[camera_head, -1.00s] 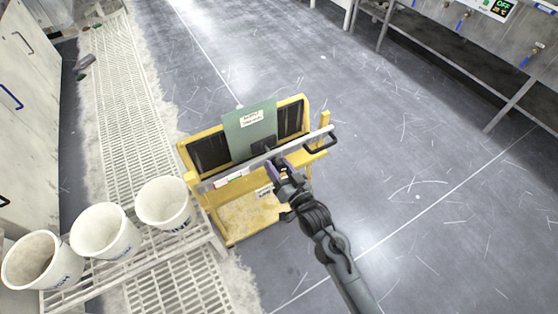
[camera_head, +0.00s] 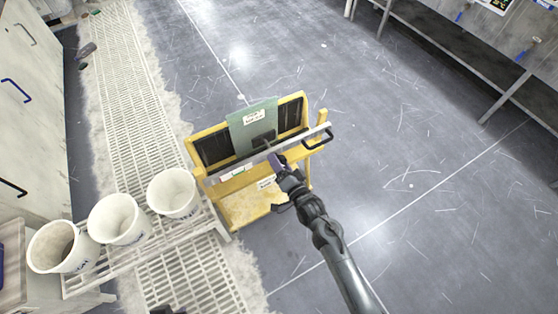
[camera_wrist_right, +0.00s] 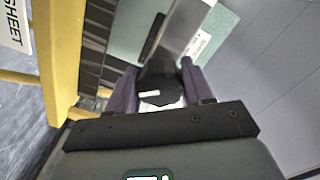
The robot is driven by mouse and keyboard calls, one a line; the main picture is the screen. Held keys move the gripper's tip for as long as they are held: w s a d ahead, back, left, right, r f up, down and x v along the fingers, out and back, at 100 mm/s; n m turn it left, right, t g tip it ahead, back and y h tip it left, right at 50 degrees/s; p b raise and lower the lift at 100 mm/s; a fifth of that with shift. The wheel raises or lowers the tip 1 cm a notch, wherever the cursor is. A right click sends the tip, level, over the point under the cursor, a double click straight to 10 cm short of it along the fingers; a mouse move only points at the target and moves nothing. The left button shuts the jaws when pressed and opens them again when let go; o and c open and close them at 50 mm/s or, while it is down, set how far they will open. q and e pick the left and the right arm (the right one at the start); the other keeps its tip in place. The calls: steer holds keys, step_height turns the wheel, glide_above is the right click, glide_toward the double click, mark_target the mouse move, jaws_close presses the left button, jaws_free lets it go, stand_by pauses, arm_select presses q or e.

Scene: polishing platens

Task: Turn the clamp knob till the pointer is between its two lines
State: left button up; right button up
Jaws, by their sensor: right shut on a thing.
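The clamp knob (camera_wrist_right: 160,74) is dark, with a white pointer mark on its face in the right wrist view. My right gripper (camera_head: 277,161) is at the middle of the silver clamp bar (camera_head: 301,142) on the yellow cart. In the right wrist view its two purple fingers (camera_wrist_right: 158,84) are shut on the knob from both sides. The two lines for the pointer cannot be made out. My left gripper does not show clearly in any view.
The yellow cart (camera_head: 296,102) stands on the grey floor beside a white grating (camera_head: 122,110). Three white buckets (camera_head: 174,192) stand in a row at the left. The floor right of the cart is clear.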

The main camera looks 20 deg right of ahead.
stand_by(0.3)
steer(key=o, duration=1)
steer(key=s+p, duration=0.1)
steer(key=s, duration=0.2)
steer(key=s+d+p, duration=0.1)
steer(key=s, duration=0.3)
steer(key=s+p, duration=0.1)
steer(key=s, duration=0.2)
steer(key=shift+s+d, duration=0.25)
steer(key=shift+s, duration=0.1)
